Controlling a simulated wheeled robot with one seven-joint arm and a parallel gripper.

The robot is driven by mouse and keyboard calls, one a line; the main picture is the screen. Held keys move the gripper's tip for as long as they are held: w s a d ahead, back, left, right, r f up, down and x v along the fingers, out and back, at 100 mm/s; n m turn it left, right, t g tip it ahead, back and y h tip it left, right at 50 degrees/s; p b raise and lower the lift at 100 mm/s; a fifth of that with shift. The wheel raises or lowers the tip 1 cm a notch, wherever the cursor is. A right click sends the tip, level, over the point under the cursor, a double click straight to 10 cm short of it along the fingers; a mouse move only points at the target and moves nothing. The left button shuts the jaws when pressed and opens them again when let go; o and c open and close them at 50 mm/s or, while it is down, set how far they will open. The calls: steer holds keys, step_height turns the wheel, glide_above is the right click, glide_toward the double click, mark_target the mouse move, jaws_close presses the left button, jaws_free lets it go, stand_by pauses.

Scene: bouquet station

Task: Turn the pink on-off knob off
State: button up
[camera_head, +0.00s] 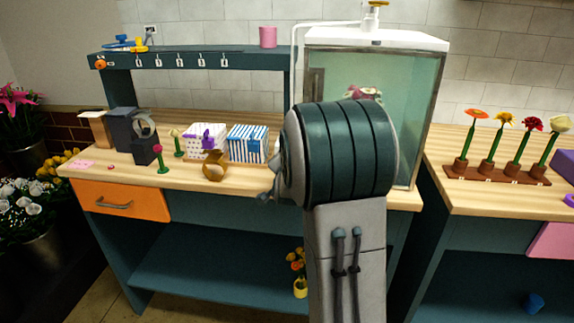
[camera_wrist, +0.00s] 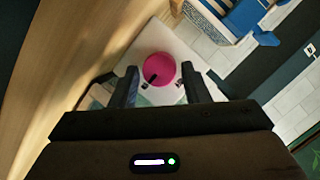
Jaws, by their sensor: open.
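The pink knob (camera_wrist: 158,67) shows in the wrist view as a round disc with a dark mark at its lower edge. It sits on a pale panel (camera_wrist: 151,31) with small dark marks near the knob. My gripper (camera_wrist: 159,76) is open, with one dark finger on each side of the knob in the picture. Nothing is held. I cannot tell whether the fingers touch the knob. In the head view my arm hides the knob and most of my gripper.
A glass case (camera_head: 412,110) with flowers inside stands behind my arm on the wooden counter (camera_head: 235,183). A blue-striped box (camera_head: 247,144), a white box (camera_head: 206,137) and a brown pot (camera_head: 214,168) stand left of my arm. A flower rack (camera_head: 497,174) is at right.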

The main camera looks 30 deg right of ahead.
steer(key=c, duration=0.7)
steer(key=shift+a+r, duration=0.1)
steer(key=n+p, duration=0.2)
steer(key=shift+w+a+r+g+h+p, duration=0.1)
steer(key=shift+r+g+h+p, duration=0.1)
steer(key=shift+g+h+p, duration=0.2)
steer(key=n+g+h+p, duration=0.1)
steer(key=n+p, duration=0.2)
steer(key=p, duration=0.1)
steer(key=shift+w+a+r, duration=0.1)
steer(key=shift+a, duration=0.05)
steer(key=n+h+p, duration=0.1)
steer(key=n+p, duration=0.1)
steer(key=p, duration=0.1)
steer(key=n+g+h+p, duration=0.1)
steer(key=n+p, duration=0.1)
steer(key=p, duration=0.1)
steer(key=shift+w+a+n+p, duration=0.2)
steer(key=shift+n+p, duration=0.15)
steer(key=shift+n, duration=0.05)
steer(key=shift+a+f+n+g+h+p, duration=0.1)
steer(key=shift+f+n+g+h+p, duration=0.1)
steer(key=shift+n+h+p, duration=0.55)
steer(key=shift+f+n+g+h+p, duration=0.1)
steer(key=shift+f+n+h+p, duration=0.1)
steer(key=shift+n+h+p, duration=0.55)
steer(key=shift+n+y, duration=0.3)
